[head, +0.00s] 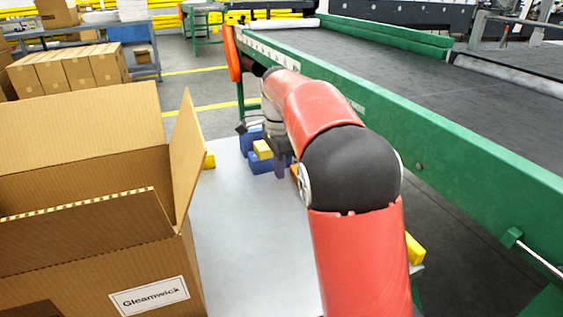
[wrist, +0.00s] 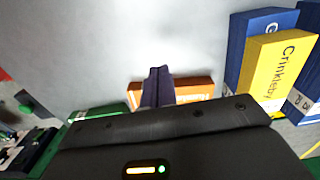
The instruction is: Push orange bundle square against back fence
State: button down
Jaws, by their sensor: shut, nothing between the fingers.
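The orange bundle (wrist: 195,92) shows in the wrist view just beyond my gripper, with pale lettering on its face. My gripper (wrist: 157,80) is shut and empty, its dark fingertips in front of the bundle's middle and hiding part of it. Whether they touch it I cannot tell. In the head view my gripper (head: 281,165) is low over the grey table, and only an orange sliver (head: 294,171) shows beside it; my arm hides the rest. I cannot clearly make out the back fence in either view.
Blue bundles (wrist: 252,30) and a yellow "Crinkleby" bundle (wrist: 275,72) stand to the right in the wrist view. A green bundle (wrist: 100,111) is at left. In the head view a large open carton (head: 90,265) is at left, a green-framed conveyor (head: 440,140) at right.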

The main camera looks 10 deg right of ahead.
aim_at(294, 192)
notch_tip(294, 192, down, 6)
jog(key=shift+b, duration=0.3)
jog(key=d, duration=0.3)
jog(key=shift+w+d+r, duration=0.1)
jog(key=shift+w+d, duration=0.05)
jog(key=shift+w, duration=0.15)
jog(key=shift+w+d, duration=0.1)
jog(key=shift+d, duration=0.25)
